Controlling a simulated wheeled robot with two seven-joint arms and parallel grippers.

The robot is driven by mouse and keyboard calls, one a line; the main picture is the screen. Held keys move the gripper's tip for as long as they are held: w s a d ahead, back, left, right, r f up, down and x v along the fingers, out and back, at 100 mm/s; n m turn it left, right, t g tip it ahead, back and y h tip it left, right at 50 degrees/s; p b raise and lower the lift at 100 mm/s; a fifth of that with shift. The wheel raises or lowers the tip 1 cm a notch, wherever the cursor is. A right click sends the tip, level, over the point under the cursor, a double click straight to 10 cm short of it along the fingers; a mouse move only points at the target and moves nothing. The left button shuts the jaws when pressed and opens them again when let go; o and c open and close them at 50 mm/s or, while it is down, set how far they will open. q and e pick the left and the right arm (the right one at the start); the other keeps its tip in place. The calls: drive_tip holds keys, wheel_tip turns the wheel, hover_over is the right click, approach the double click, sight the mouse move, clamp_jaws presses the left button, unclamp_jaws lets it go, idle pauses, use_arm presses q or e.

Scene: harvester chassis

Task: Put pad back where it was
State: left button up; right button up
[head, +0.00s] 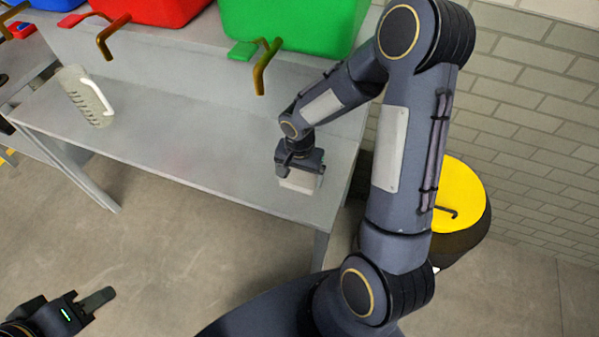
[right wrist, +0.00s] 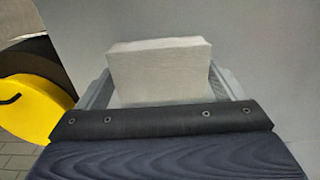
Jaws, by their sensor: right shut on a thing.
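The pad is a pale, off-white block (head: 300,182) at the right end of the grey table, near its front edge. My right gripper (head: 301,168) reaches down from above and is shut on it. In the right wrist view the pad (right wrist: 158,72) sits upright between the two grey fingers of the gripper (right wrist: 160,92). I cannot tell whether its underside touches the tabletop. My left gripper (head: 88,303) is low at the bottom left, away from the table; one finger shows clearly, and its opening cannot be made out.
The grey table (head: 190,150) is clear in the middle. A pale slotted holder with a white handle (head: 85,95) stands at its left. Green (head: 290,22) and red bins (head: 150,8) with brown hooks stand behind. A yellow-topped drum (head: 462,205) stands right of the table.

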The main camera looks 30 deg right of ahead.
sight(299, 176)
drive_tip(key=shift+f, duration=0.15)
drive_tip(key=o, duration=0.7)
wheel_tip(299, 176, up, 12)
drive_tip(key=shift+s+a+r+n+t+y, duration=0.85)
drive_tip(key=shift+s+r+n, duration=0.55)
drive_tip(key=shift+s, duration=1.45)
drive_tip(key=shift+s+a+r+n+t+y, duration=0.5)
drive_tip(key=shift+s+r+n+t, duration=0.75)
drive_tip(key=shift+s, duration=1.55)
drive_tip(key=shift+s+a+r+n+t+y, duration=0.65)
drive_tip(key=shift+s+r+n, duration=0.95)
drive_tip(key=shift+s, duration=1.25)
drive_tip(key=shift+a+r, duration=0.1)
drive_tip(key=shift+r, duration=0.05)
